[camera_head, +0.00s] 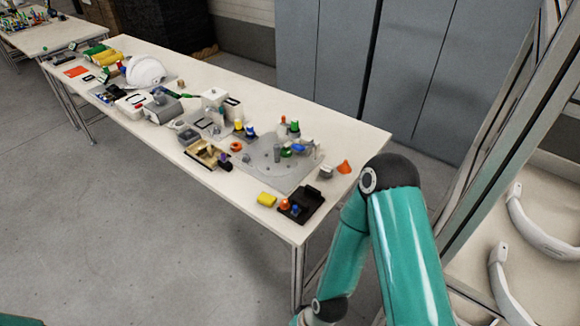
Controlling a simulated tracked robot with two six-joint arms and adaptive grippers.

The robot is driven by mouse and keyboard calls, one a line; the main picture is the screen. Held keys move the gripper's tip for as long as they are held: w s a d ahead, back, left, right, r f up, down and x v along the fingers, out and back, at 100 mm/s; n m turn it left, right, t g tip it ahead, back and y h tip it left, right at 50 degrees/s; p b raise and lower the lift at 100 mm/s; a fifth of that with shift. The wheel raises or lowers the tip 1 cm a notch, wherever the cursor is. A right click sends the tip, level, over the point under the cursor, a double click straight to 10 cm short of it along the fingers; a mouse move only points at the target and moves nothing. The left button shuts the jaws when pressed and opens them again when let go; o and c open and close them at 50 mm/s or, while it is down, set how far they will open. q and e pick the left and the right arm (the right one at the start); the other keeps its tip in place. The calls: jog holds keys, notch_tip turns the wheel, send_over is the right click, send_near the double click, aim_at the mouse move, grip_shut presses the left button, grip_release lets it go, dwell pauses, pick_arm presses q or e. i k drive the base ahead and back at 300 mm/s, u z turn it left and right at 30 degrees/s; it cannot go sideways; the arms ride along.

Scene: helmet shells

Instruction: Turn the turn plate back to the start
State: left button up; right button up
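The turn plate (258,167) looks like a flat grey disc on a grey base plate (285,186) near the right end of the long white table. The plate's turned angle is too small to read. My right arm comes in at the lower right, bent, with its wrist running out of the bottom edge. Neither gripper is in view, and only a bit of teal shows at the lower left corner.
A wooden box (207,155) and a white helmet shell (146,71) are further left. Grey cabinets (330,55) stand behind.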

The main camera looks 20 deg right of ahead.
aim_at(271, 163)
jog(key=u, duration=0.2)
jog(key=k, duration=0.3)
jog(key=z, duration=1.35)
jog(key=i, duration=0.1)
jog(key=u, duration=3)
jog(key=i, duration=0.15)
jog(key=u, duration=0.55)
jog(key=i, duration=0.7)
jog(key=z, duration=2.9)
jog(key=i, duration=1)
jog(key=u, duration=0.1)
